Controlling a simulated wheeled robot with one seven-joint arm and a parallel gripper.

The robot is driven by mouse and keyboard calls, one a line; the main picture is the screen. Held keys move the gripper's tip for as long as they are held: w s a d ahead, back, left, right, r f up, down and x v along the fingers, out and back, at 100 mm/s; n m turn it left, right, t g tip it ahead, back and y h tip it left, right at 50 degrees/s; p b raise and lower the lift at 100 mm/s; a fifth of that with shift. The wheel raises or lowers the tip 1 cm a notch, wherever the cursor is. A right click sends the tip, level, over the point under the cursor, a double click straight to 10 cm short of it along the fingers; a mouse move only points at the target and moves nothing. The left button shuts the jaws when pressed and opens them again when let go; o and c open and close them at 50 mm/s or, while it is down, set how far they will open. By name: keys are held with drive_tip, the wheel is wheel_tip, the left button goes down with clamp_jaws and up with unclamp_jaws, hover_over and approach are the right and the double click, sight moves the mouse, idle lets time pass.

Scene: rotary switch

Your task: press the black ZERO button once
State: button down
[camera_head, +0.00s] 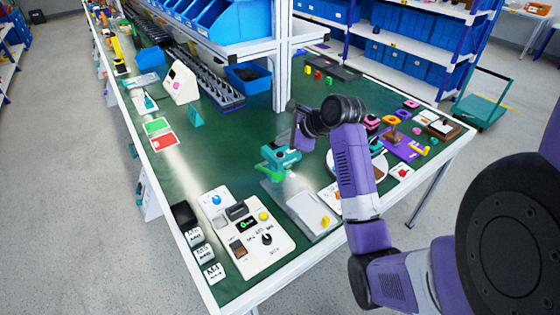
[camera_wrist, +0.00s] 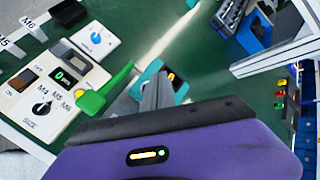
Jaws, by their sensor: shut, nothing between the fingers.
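The white control panel (camera_head: 258,258) lies at the front left of the green bench and also shows at left in the wrist view (camera_wrist: 57,118). It has a small display reading 0 (camera_head: 247,224), a yellow button (camera_head: 264,215), a black rotary knob (camera_head: 267,239) and a rocker switch (camera_head: 238,250). I cannot make out a black button marked ZERO. My gripper (camera_wrist: 157,88) is shut and empty, right of the panel and apart from it. Its fingers partly cover a teal object (camera_wrist: 180,86); a green part (camera_wrist: 92,102) hides the panel's right edge in the wrist view.
A small white box with a blue knob (camera_head: 216,200) stands behind the panel. White blocks (camera_head: 204,254) line its left side. A silver plate (camera_head: 308,210) lies to its right. Red and green cards (camera_head: 164,141) lie farther back, with bare green surface between.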

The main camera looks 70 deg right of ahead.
sight(283, 155)
drive_tip(key=shift+f, duration=0.8)
drive_tip(key=shift+f, duration=0.15)
idle(1.4)
drive_tip(key=shift+f+p, duration=0.25)
drive_tip(key=shift+p, duration=0.05)
drive_tip(key=shift+f, duration=0.5)
idle(0.8)
drive_tip(key=shift+r, duration=0.15)
drive_tip(key=shift+r+p, duration=0.8)
drive_tip(key=shift+p, duration=0.6)
wheel_tip(283, 155, up, 3)
drive_tip(key=p, duration=0.3)
drive_tip(key=shift+p, duration=0.35)
drive_tip(key=shift+r+p, duration=0.5)
drive_tip(key=shift+r, duration=0.45)
